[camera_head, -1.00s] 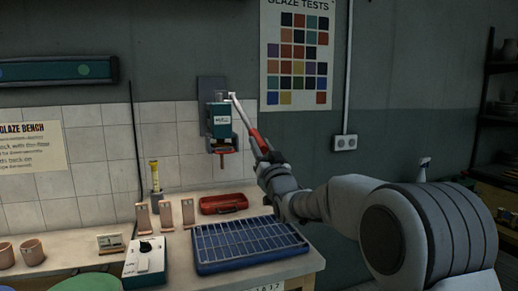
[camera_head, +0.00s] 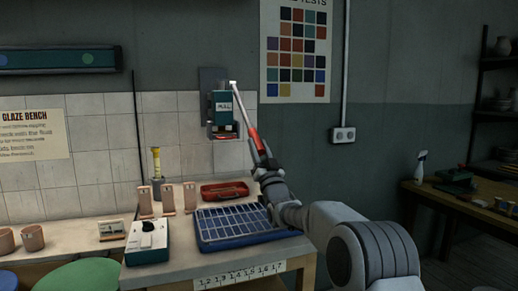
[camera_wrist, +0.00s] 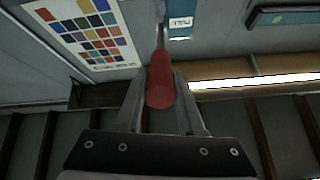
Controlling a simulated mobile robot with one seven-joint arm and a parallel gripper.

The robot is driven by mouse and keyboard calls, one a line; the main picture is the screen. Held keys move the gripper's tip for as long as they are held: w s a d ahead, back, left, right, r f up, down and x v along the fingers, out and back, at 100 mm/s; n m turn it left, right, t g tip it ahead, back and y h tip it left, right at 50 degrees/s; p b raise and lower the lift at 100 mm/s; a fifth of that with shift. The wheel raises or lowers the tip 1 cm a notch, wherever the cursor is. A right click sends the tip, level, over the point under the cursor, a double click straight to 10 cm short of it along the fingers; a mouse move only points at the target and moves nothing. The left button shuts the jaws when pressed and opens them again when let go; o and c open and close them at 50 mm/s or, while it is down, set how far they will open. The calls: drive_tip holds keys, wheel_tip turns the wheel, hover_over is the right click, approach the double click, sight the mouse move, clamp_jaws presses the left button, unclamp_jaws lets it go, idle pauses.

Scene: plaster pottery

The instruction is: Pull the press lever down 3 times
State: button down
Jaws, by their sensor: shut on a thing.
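The press (camera_head: 222,112) is a teal unit with a label, mounted on a grey plate on the tiled wall. Its lever (camera_head: 244,106) is a pale metal rod that slopes down to the right and ends in a red grip (camera_head: 257,141). My gripper (camera_head: 263,158) is at the lower end of the lever, below and right of the press. In the wrist view my gripper (camera_wrist: 160,100) is shut on the red grip (camera_wrist: 160,84), which lies between the two fingers. The press's label (camera_wrist: 180,22) shows at the top there.
A blue rack tray (camera_head: 238,226) lies on the bench under my arm. A red case (camera_head: 225,190), several upright tiles (camera_head: 167,198) and a switch box (camera_head: 147,242) stand nearby. A side table with a spray bottle (camera_head: 420,167) is at the right.

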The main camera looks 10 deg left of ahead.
drive_tip(key=shift+w+a+f, duration=0.2)
drive_tip(key=shift+w+f, duration=0.1)
drive_tip(key=shift+f, duration=0.4)
drive_tip(key=c, duration=0.7)
unclamp_jaws()
drive_tip(key=shift+c, duration=0.2)
drive_tip(key=shift+o, duration=1.1)
drive_tip(key=shift+r, duration=0.2)
drive_tip(key=shift+s, duration=0.1)
drive_tip(key=v, duration=1.7)
drive_tip(key=shift+f, duration=0.2)
